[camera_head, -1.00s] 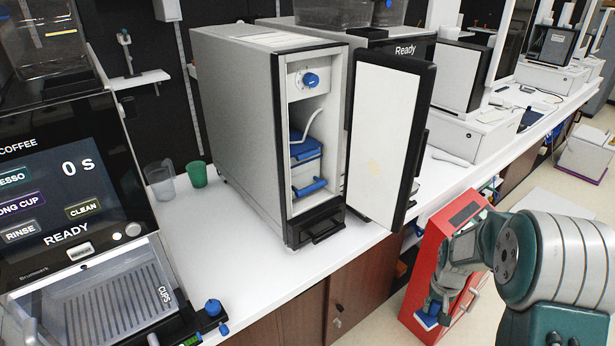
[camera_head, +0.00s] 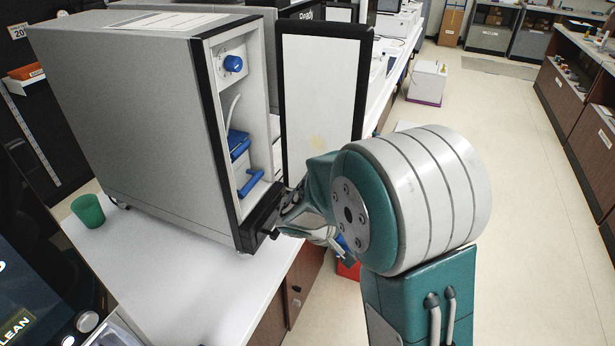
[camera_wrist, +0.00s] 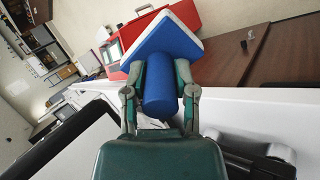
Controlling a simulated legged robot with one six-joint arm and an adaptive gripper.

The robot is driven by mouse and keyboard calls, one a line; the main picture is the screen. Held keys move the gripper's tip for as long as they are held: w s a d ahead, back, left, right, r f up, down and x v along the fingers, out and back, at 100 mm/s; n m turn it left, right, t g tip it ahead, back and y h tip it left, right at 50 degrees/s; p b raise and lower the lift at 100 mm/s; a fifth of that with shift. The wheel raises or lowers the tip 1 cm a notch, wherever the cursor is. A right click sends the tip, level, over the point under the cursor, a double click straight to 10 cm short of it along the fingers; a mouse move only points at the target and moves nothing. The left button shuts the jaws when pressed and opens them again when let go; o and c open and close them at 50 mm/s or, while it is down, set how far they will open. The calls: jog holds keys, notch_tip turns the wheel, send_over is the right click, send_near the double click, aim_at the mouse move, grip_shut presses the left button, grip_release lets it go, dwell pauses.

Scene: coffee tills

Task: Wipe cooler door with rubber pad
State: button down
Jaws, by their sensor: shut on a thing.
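The cooler (camera_head: 150,110) is a tall grey box on the white counter, its front open. Its door (camera_head: 320,95) is swung out to the right, showing a white inner face in a black frame. A faint yellowish stain (camera_head: 319,143) is low on that face. My gripper (camera_wrist: 160,90) is shut on the blue handle of the rubber pad (camera_wrist: 182,44), which has a white edge, in the wrist view. In the head view my gripper is below the door, in front of the counter edge, and my arm hides much of it. Only a bit of blue shows there.
A green cup (camera_head: 88,210) stands left of the cooler. A blue container (camera_head: 238,165) sits inside it. A red case (camera_wrist: 160,28) shows beyond the pad in the wrist view.

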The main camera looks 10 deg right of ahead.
jog(key=r+t+h, duration=0.1)
jog(key=r, duration=0.1)
jog(key=r+n+t+h, duration=0.1)
jog(key=r, duration=0.1)
jog(key=r+n+t+h, duration=0.1)
jog(key=r, duration=0.2)
jog(key=shift+w+a+t, duration=0.25)
jog(key=shift+w+t, duration=0.1)
jog(key=shift+t, duration=0.05)
jog(key=a+r+n+t+y, duration=0.1)
jog(key=a+r+n+t, duration=0.25)
jog(key=r, duration=0.25)
jog(key=a+r+n+t, duration=0.2)
jog(key=a+r+t, duration=0.1)
jog(key=r+t, duration=0.25)
jog(key=x, duration=0.6)
jog(key=shift+w+a+r, duration=0.15)
jog(key=shift+w+r, duration=0.1)
jog(key=shift+x, duration=1)
jog(key=shift+w+a, duration=0.1)
jog(key=shift+w+a+f, duration=0.1)
jog(key=shift+w+a, duration=0.35)
jog(key=shift+a, duration=0.4)
jog(key=shift+w+a, duration=0.45)
jog(key=shift+a, duration=0.4)
jog(key=shift+w, duration=0.1)
